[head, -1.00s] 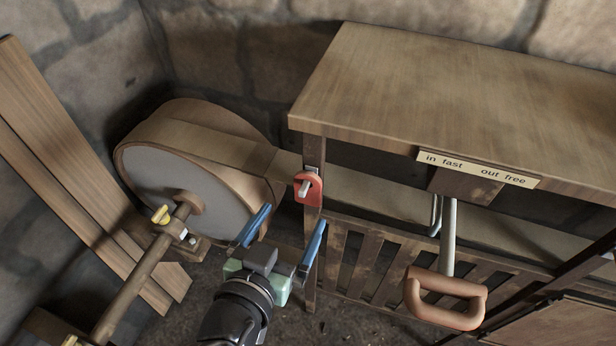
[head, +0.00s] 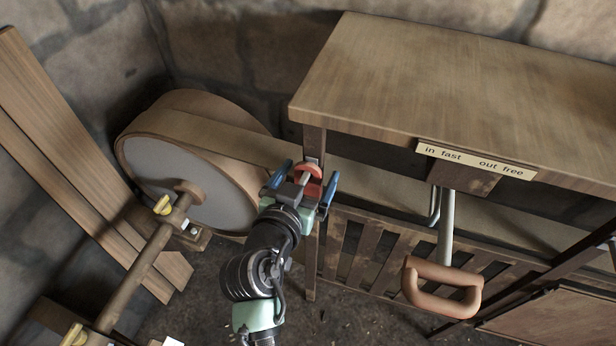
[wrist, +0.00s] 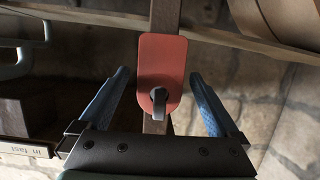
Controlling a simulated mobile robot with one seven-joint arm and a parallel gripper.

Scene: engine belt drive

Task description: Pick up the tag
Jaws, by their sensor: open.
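The tag is a red plate (head: 310,169) hanging on the front wooden post of the bench, partly hidden behind my gripper in the head view. In the wrist view the red tag (wrist: 162,68) shows whole, with a dark peg through its lower part. My gripper (head: 307,176) is open, with one blue finger on each side of the tag. In the wrist view the fingers (wrist: 160,78) stand apart from the tag's edges, with a gap on both sides. I cannot tell whether the fingertips reach past the tag's face.
The wooden bench top (head: 450,90) overhangs to the right, with a label strip (head: 476,160) reading "in fast" and "out free". A lever with a brown handle (head: 441,290) hangs below. A large belt wheel (head: 175,180) stands to the left. Slats (head: 385,255) run below the belt.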

